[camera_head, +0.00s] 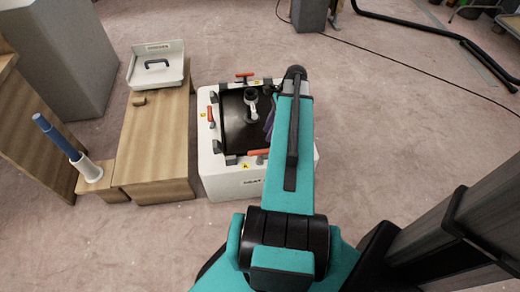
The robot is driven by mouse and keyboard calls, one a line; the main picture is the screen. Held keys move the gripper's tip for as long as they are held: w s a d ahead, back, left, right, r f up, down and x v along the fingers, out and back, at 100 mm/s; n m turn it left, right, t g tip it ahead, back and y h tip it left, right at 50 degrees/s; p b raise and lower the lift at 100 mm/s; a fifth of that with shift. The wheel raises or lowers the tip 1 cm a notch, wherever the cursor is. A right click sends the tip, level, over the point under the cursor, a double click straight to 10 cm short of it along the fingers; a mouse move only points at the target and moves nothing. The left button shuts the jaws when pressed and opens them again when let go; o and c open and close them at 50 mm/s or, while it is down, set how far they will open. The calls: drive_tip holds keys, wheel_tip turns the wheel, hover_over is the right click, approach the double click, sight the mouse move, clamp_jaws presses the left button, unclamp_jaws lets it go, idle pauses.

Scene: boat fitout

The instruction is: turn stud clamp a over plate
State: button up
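A white box (215,170) stands on the floor with a dark plate (236,128) set in its top. Clamps with orange-red handles sit around the plate's edge. The clamp by the yellow label A (245,167), stud clamp a (257,152), is on the near edge; its handle lies roughly sideways, and its right end meets my arm's outline. Two other clamps show, at the far edge (244,75) and the left edge (210,116). A black and silver fitting (251,100) stands on the plate. My teal arm covers the box's right part. My gripper's fingers cannot be made out.
A wooden bench (150,150) stands left of the box, bearing a white tray (140,82) with a dark handle. A blue-handled tool (55,137) stands in a white holder (90,170) on a wooden block. A cable (400,65) crosses the floor behind.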

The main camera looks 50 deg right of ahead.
sight(259, 151)
drive_tip(key=b+x, duration=0.1)
drive_tip(key=x, duration=0.8)
drive_tip(key=shift+a+f+b, duration=0.15)
drive_tip(key=shift+f+b, duration=0.15)
drive_tip(key=shift+b, duration=0.05)
drive_tip(key=c, duration=0.9)
drive_tip(key=shift+a, duration=0.4)
clamp_jaws()
drive_tip(key=shift+d, duration=0.3)
